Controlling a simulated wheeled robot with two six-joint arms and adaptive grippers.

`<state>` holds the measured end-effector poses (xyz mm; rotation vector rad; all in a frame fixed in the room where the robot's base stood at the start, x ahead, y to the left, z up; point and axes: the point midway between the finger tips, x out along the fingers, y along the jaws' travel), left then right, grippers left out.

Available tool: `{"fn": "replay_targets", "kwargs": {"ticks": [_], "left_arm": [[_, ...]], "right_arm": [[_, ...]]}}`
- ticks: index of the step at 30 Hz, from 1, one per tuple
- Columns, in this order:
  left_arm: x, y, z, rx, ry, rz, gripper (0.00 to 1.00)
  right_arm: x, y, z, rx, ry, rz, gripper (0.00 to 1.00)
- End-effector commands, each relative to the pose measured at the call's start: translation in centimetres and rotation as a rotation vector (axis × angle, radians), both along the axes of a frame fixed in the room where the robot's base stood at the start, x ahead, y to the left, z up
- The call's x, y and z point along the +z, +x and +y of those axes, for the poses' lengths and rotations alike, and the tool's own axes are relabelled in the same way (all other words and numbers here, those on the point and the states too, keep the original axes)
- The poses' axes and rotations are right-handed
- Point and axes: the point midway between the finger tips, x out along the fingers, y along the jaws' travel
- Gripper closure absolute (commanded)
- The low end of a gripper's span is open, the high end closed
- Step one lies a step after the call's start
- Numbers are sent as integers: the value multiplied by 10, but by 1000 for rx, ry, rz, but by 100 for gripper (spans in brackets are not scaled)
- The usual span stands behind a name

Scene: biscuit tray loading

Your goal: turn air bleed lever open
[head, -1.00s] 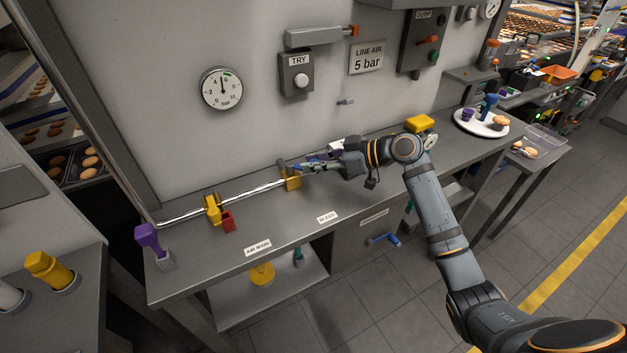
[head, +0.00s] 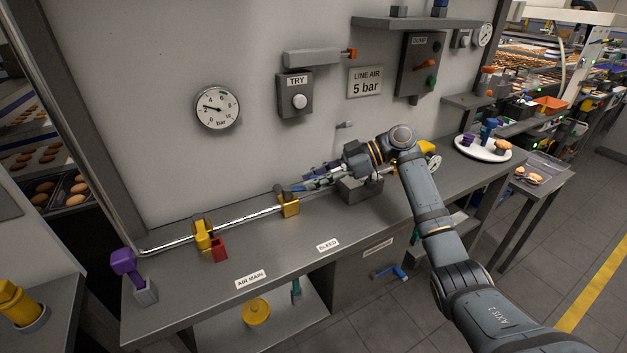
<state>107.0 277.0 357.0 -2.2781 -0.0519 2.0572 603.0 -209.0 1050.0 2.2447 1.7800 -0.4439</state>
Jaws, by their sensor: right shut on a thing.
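The bleed valve's yellow body (head: 290,206) sits on the silver pipe, behind the BLEED label (head: 328,245). My right gripper (head: 294,187) reaches in from the right and is shut on the air bleed lever at the top of this body. The fingers hide most of the lever, so its exact angle is unclear. The air main valve (head: 202,234) is a yellow body farther left on the pipe, with a red lever (head: 219,249) beside it. The round bar gauge (head: 217,108) on the wall has its needle pointing left. My left gripper is not in view.
A grey block (head: 360,190) stands on the bench under my right wrist. A purple-handled item (head: 125,262) is at the bench's left end. A white plate (head: 483,149) with small items lies at the right. The bench front around the labels is clear.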

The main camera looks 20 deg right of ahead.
Motion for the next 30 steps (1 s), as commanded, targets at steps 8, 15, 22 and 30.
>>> {"fn": "replay_targets", "kwargs": {"ticks": [8, 15, 22, 30], "left_arm": [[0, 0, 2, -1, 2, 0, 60], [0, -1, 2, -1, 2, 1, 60], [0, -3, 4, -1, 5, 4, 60], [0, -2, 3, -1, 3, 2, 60]], "right_arm": [[0, 0, 1, -1, 1, 0, 74], [0, 0, 0, -1, 0, 1, 53], [0, 0, -2, -2, -1, 0, 53], [20, -11, -50, -6, -3, 0, 53]]}}
